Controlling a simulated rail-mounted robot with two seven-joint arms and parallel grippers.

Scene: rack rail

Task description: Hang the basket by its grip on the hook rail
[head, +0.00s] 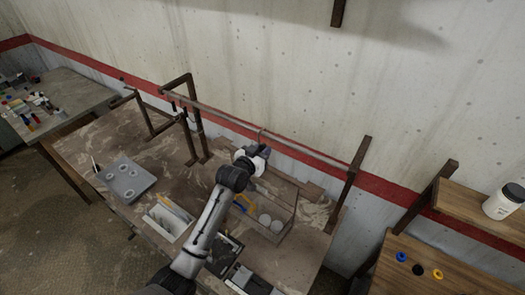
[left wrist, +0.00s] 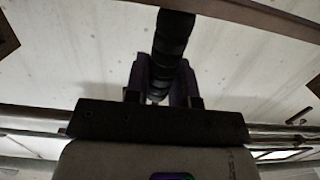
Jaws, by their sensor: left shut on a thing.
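My left gripper (head: 261,155) is just in front of the hook rail (head: 312,153), below a thin curved hook (head: 262,136). In the left wrist view, its two purple fingers (left wrist: 163,82) are shut on a dark ribbed grip (left wrist: 173,38). The brown open basket (head: 284,234) shows below and to the right of the gripper, partly hidden by my left arm. It holds two pale round things and something yellow. I cannot tell whether the basket is clear of the bench or whether the grip touches the hook. My right gripper is not in view.
The rail runs between brown posts along the back of the workbench (head: 85,150). A grey plate (head: 125,180) with round marks and a white tray (head: 166,222) are left of my arm. Dark boxes lie near the front. Wooden shelves with a white jar (head: 503,203) stand right.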

